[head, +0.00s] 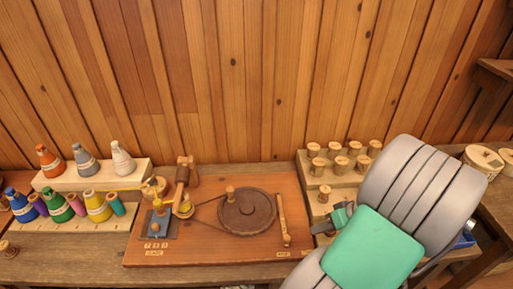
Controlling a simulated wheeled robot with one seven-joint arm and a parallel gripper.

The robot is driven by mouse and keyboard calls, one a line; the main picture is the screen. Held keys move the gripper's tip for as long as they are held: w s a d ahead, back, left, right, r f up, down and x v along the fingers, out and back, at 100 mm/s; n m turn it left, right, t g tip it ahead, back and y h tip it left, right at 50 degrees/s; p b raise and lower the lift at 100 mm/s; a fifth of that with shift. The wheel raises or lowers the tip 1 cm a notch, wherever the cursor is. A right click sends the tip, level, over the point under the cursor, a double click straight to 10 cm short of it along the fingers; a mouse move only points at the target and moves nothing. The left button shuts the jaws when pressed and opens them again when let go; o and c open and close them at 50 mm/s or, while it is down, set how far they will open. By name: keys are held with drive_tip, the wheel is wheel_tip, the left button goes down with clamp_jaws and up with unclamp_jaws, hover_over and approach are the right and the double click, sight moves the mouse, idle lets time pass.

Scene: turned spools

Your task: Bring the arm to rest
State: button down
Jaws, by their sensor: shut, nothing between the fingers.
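My arm, grey with a green panel, fills the lower right of the head view, folded in front of the bench. My gripper (326,224) shows only in small part at the left side of the arm, close to the winder board's right edge and the spool rack. It is shut and holds nothing. Most of it is hidden behind my arm links.
A winder board (240,250) with a dark wheel (247,212) stands mid-bench. Left is a stepped rack (95,177) of coloured thread cones. Right is a rack (313,184) of bare wooden spools, partly behind my arm. A round tin (482,158) stands far right.

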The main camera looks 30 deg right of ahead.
drive_tip(key=s+a+f+m+g+h, duration=0.15)
drive_tip(key=s+m+g, duration=0.35)
drive_tip(key=s+m, duration=0.55)
drive_tip(key=w+a+r+n+t+h, duration=0.1)
drive_tip(key=w+a+r+n+h, duration=0.35)
drive_tip(key=w+a+r, duration=0.4)
drive_tip(key=w+a+r+n+t, duration=0.1)
drive_tip(key=w+a+r+n, duration=0.2)
drive_tip(key=a, duration=0.4)
drive_tip(key=w+a+r+n+t+y, duration=0.1)
drive_tip(key=w+a+r+n+t, duration=0.1)
drive_tip(key=w+a+r+n, duration=0.2)
drive_tip(key=w+a+r, duration=0.1)
drive_tip(key=a, duration=0.2)
drive_tip(key=shift+r, duration=0.2)
